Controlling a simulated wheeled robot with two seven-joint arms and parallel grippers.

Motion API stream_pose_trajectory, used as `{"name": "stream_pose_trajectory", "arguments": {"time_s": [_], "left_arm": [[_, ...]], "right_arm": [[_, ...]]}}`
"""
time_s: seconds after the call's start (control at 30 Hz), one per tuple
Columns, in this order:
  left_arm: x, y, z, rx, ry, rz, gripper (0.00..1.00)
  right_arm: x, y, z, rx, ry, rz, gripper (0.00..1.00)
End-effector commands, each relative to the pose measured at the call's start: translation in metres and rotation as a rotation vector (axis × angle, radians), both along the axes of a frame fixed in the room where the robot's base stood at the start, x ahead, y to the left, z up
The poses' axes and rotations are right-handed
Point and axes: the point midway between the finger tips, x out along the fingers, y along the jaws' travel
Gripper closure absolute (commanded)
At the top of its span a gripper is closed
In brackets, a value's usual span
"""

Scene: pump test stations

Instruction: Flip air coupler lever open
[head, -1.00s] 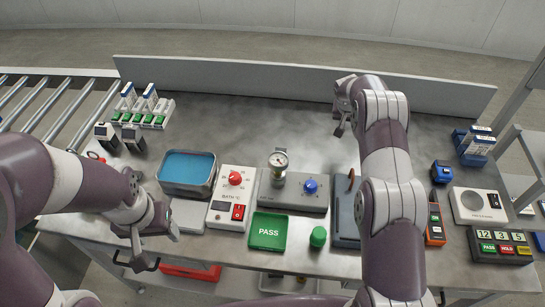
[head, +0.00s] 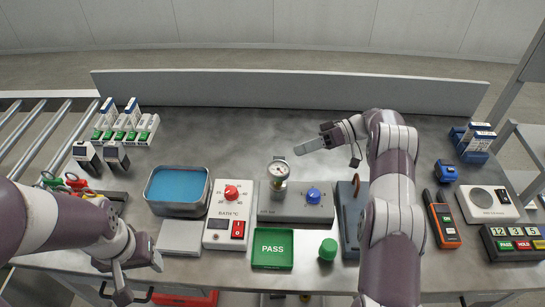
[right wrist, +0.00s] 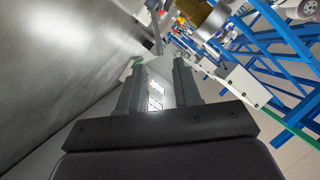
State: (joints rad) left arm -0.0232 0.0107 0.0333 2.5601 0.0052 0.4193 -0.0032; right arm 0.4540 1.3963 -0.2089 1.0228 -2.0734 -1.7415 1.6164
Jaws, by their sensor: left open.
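The test unit (head: 290,207) has a pressure gauge (head: 278,170) at its left end and a blue knob (head: 313,195). Right of it is a dark grey block (head: 349,225) with a brown upright lever-like part (head: 357,187), partly beside my right arm. I cannot tell whether this is the air coupler lever. My right gripper (head: 312,147) is above the table behind the test unit, pointing left, apart from the block. My left gripper (head: 140,275) is open and empty near the front left edge.
A blue-filled bath (head: 179,211), a controller with a red knob (head: 229,215), a green PASS tray (head: 272,262) and a green cap (head: 328,249) stand along the front. Meters and a speaker-like box (head: 487,204) are at right. The table's back middle is clear.

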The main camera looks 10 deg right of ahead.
Motion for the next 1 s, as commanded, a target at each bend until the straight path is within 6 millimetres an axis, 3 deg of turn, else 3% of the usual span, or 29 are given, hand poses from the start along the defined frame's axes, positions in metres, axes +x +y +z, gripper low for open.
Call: {"name": "stream_pose_trajectory", "arguments": {"time_s": [0.2, 0.4, 0.8, 0.87, 0.9, 1.0], "left_arm": [[0.0, 0.0, 0.018, 0.0, 0.0, 0.0, 0.38], [0.0, 0.0, 0.024, 0.0, 0.0, 0.0, 0.38], [0.0, 0.0, 0.025, 0.0, 0.0, 0.0, 0.38], [0.0, 0.0, 0.025, 0.0, 0.0, 0.0, 0.38], [0.0, 0.0, 0.025, 0.0, 0.0, 0.0, 0.38], [0.0, 0.0, 0.025, 0.0, 0.0, 0.0, 0.38]], "right_arm": [[0.0, 0.05, -0.011, 0.002, 0.002, 0.002, 0.67], [0.0, 0.078, -0.021, 0.001, -0.001, 0.0, 0.67], [0.0, 0.088, -0.025, -0.001, -0.003, -0.001, 0.67], [0.0, 0.088, -0.026, 0.0, -0.003, -0.002, 0.83], [0.0, 0.088, -0.025, 0.0, -0.003, -0.002, 0.96], [0.001, 0.088, -0.025, 0.0, -0.003, -0.002, 1.0]]}}
